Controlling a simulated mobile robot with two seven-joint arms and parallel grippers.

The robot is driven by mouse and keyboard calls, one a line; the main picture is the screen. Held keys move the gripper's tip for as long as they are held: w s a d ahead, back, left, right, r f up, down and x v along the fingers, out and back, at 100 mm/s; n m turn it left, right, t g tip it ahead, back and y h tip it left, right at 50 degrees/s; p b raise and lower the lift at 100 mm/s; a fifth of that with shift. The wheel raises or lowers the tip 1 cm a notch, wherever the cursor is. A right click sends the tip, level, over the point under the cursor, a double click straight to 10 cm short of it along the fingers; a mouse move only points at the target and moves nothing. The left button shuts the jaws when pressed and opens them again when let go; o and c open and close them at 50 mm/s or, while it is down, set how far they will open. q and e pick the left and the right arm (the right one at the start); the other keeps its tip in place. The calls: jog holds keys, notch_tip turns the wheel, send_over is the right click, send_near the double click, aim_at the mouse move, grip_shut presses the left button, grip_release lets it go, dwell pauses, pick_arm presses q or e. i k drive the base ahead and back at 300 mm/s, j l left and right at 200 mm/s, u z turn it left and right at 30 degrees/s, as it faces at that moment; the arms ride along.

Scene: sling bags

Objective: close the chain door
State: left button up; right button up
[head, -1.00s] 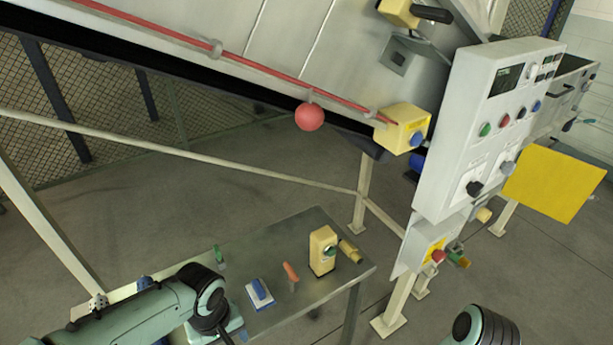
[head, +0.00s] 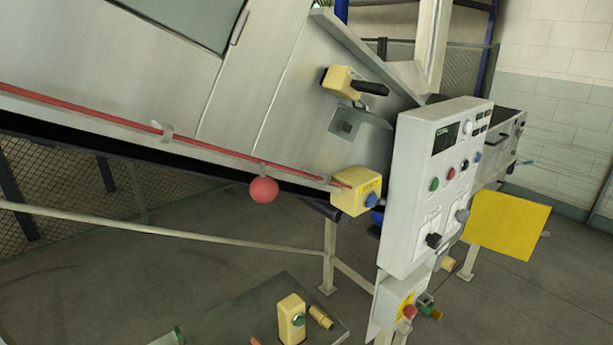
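A sloped grey metal machine housing (head: 110,75) fills the upper left, with flat panels and vertical seams. One panel has a darker window-like area (head: 185,12) at the top, with a slim handle (head: 239,27) beside it. A yellow switch box with a black lever (head: 341,82) sits higher on the housing, above a small square recess (head: 346,127). I cannot tell which panel is the chain door, or whether it is open. Neither of my grippers is in view.
A red cord (head: 100,110) with a red ball (head: 263,190) runs along the housing to a yellow box (head: 356,192). A grey control panel (head: 430,190) and a yellow plate (head: 506,224) stand right. A metal table (head: 240,305) with small items is below.

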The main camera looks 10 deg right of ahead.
aim_at(512, 226)
jog(key=l+u, duration=0.2)
jog(key=l, duration=0.5)
jog(key=k+l+u, duration=0.2)
jog(key=l, duration=0.5)
jog(key=i+l+u, duration=0.2)
jog(key=l, duration=0.35)
jog(key=l+u, duration=0.2)
jog(key=l, duration=0.3)
jog(key=l+u, duration=0.2)
jog(key=l, duration=2.25)
jog(key=l+u, duration=0.1)
jog(key=l, duration=1.35)
jog(key=k+l, duration=0.1)
jog(key=l, duration=1.3)
jog(key=i+u, duration=0.05)
